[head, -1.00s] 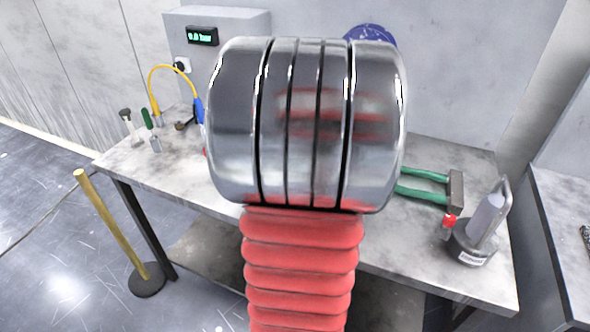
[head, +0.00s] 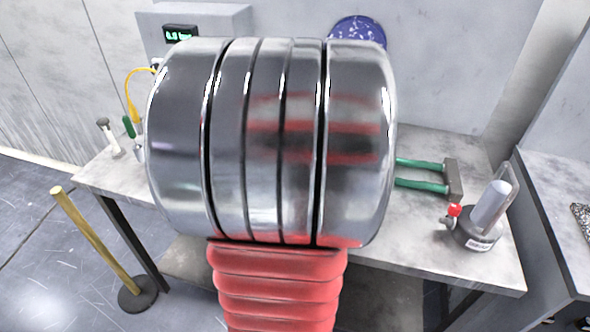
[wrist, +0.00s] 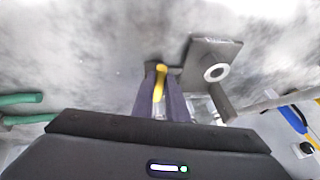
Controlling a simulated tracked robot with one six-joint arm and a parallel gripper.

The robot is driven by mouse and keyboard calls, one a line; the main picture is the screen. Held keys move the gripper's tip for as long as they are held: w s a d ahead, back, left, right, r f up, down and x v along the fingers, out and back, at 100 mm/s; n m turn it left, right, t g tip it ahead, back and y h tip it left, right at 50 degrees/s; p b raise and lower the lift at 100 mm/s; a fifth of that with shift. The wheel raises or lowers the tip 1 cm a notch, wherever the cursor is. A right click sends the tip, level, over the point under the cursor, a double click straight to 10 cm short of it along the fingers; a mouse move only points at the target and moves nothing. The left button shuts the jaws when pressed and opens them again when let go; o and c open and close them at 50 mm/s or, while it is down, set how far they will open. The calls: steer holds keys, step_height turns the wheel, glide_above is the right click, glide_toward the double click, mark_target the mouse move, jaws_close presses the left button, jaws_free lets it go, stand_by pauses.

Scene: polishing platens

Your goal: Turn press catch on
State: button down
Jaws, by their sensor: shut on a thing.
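In the wrist view, my gripper (wrist: 163,78) has its two dark fingers closed around a small yellow piece (wrist: 158,84), which looks like the press catch's lever. Just right of it is a dark square plate (wrist: 200,52) with a pale ring on it, and a dark post runs down from the plate's side. How the yellow piece joins the plate is hard to tell. In the head view, my large metal arm link hides the gripper and the catch.
A grey box (head: 195,22) with a green display stands behind. A yellow post (head: 95,240) stands on the floor at left.

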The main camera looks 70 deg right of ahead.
steer(key=shift+d+r, duration=0.15)
steer(key=c, duration=1.7)
jaws_free()
steer(key=shift+c, duration=0.2)
steer(key=v, duration=1.3)
steer(key=shift+a+r, duration=0.2)
steer(key=shift+a, duration=0.1)
